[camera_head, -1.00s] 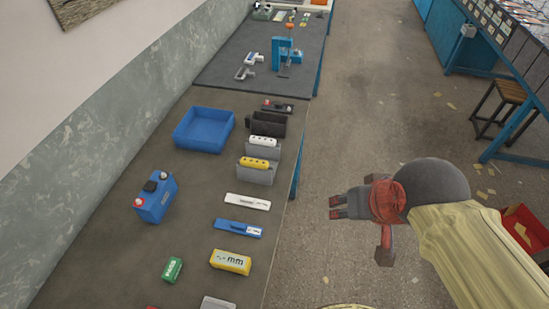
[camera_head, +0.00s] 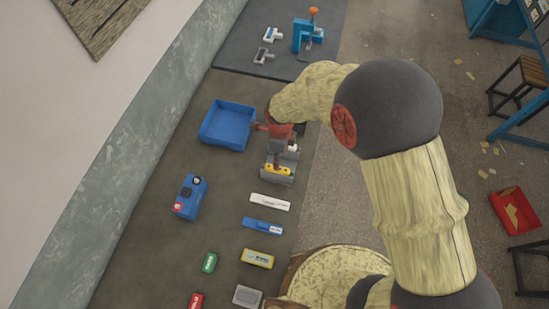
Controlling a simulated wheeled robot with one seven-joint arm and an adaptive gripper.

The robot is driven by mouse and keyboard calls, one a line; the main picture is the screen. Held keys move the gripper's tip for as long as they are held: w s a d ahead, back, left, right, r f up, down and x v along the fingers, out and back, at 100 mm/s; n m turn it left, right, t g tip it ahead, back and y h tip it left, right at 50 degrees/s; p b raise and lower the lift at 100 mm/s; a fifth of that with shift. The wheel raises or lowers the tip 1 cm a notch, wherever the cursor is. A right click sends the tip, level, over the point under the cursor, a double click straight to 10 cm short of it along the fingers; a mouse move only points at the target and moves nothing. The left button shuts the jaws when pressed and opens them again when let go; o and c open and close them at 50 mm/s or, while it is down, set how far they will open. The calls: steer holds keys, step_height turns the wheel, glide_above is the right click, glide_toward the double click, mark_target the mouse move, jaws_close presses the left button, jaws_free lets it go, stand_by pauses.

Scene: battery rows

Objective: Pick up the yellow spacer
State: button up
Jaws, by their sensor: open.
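A yellow piece with dark dots (camera_head: 284,171), which looks like the yellow spacer, sits in a grey open holder (camera_head: 277,181) on the workbench. My gripper (camera_head: 277,158) is over this holder, pointing down. Its open fingers are right at the yellow piece and hide part of it. I cannot tell whether they touch it. A separate yellow-and-white block with lettering (camera_head: 257,258) lies nearer on the bench.
A blue tray (camera_head: 226,125) stands left of my gripper. A white piece (camera_head: 293,148) shows just behind it.

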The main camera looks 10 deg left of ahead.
mark_target(277, 173)
steer(key=f, duration=0.2)
steer(key=shift+s+a+f+m, duration=0.1)
steer(key=shift+a+f+m, duration=0.15)
steer(key=shift+f+m, duration=0.1)
step_height(277, 173, down, 6)
steer(key=shift+r, duration=0.1)
steer(key=shift+c, duration=1.2)
steer(key=shift+r, duration=0.1)
jaws_close()
